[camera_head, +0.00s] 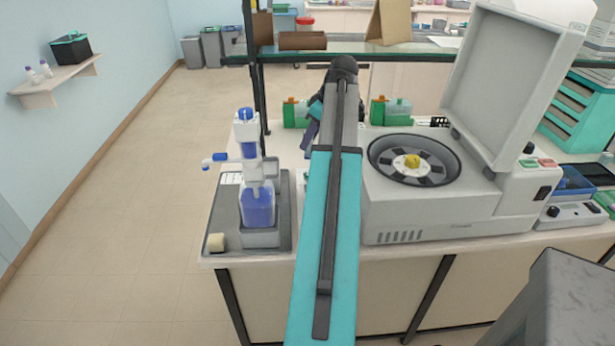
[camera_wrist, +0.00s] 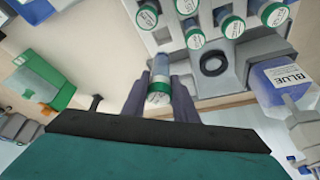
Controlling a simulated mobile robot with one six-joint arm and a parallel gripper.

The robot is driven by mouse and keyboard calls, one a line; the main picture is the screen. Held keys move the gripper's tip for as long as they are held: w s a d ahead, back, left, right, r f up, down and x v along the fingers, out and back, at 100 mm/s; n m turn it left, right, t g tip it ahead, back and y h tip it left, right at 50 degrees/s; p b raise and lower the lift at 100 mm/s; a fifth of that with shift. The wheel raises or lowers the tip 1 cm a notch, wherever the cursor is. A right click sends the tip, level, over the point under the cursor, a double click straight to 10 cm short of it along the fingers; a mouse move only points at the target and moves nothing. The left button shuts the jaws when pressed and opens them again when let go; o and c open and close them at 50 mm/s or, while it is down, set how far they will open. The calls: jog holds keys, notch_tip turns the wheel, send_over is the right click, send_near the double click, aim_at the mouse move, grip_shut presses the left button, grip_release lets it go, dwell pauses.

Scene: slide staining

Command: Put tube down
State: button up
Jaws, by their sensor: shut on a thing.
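My gripper (camera_wrist: 161,88) is shut on a tube (camera_wrist: 159,76) with a white and green cap, seen in the wrist view. The tube sits between the two dark fingers. A pale rack (camera_wrist: 240,52) is just above and to the right of it in that view, holding several similar capped tubes. A dark round ring (camera_wrist: 214,63) shows at the rack's near part, beside the held tube. In the head view my arm hides the held tube and the rack, and only part of my gripper shows left of the arm.
A bottle labelled BLUE (camera_wrist: 283,84) stands right of the rack. A green container (camera_wrist: 40,84) is at the left. In the head view, an open centrifuge (camera_head: 432,209) stands right of my arm and a dispenser bottle (camera_head: 257,205) on a grey tray (camera_head: 222,215) stands left.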

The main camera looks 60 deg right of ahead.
aim_at(310, 154)
jog(key=shift+f+p, duration=0.7)
jog(key=shift+f, duration=2.25)
jog(key=shift+s+f+p, duration=0.1)
jog(key=shift+f+p, duration=0.3)
jog(key=shift+f, duration=1.45)
jog(key=shift+f, duration=0.4)
jog(key=o, duration=0.6)
jog(key=shift+o, duration=0.9)
